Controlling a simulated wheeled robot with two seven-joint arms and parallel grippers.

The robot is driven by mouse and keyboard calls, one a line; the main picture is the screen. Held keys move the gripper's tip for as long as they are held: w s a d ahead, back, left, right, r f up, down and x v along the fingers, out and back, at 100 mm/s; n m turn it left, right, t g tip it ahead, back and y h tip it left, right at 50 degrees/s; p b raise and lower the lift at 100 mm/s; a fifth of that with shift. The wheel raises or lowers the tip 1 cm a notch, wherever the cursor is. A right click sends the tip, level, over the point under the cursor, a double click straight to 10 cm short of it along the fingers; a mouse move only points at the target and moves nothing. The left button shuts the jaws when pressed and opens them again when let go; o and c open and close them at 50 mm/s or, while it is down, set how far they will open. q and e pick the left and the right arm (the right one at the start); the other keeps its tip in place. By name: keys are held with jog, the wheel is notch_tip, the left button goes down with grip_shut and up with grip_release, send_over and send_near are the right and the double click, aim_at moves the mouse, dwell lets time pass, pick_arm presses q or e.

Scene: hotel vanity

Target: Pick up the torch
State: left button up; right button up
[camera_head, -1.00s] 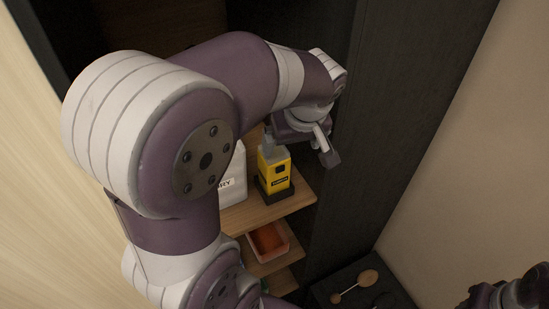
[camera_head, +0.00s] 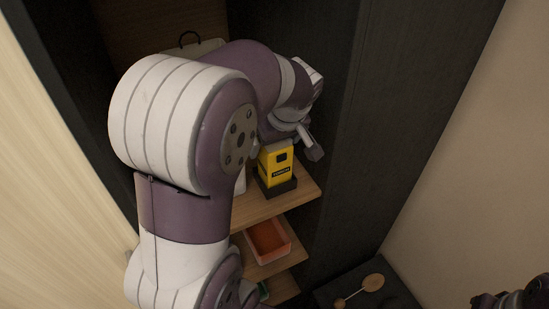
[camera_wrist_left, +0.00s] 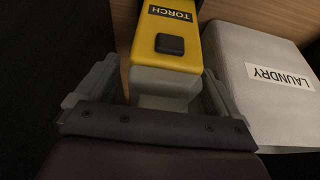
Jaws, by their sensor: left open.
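The torch (camera_head: 278,172) is a yellow block-shaped body on a dark base, upright on a wooden shelf in the head view. In the left wrist view the torch (camera_wrist_left: 172,45) shows its TORCH label, a black button and a grey end. My left gripper (camera_head: 290,138) is at the torch's top in the head view, partly hidden by its own arm. In the left wrist view the left gripper (camera_wrist_left: 160,90) is open, with a finger on either side of the grey end. Whether the fingers touch it I cannot tell.
A white LAUNDRY bag (camera_wrist_left: 270,85) stands close beside the torch. A pinkish tray (camera_head: 268,241) with orange contents sits on a lower shelf. The dark cabinet side wall (camera_head: 375,120) rises to the right. Part of my right arm (camera_head: 512,301) shows at the lower right corner.

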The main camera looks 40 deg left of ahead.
pick_arm(q)
jog(key=shift+s+d+r, duration=0.1)
jog(key=shift+s+d, duration=0.1)
jog(key=c, duration=1.6)
jog(key=shift+w+a, duration=0.1)
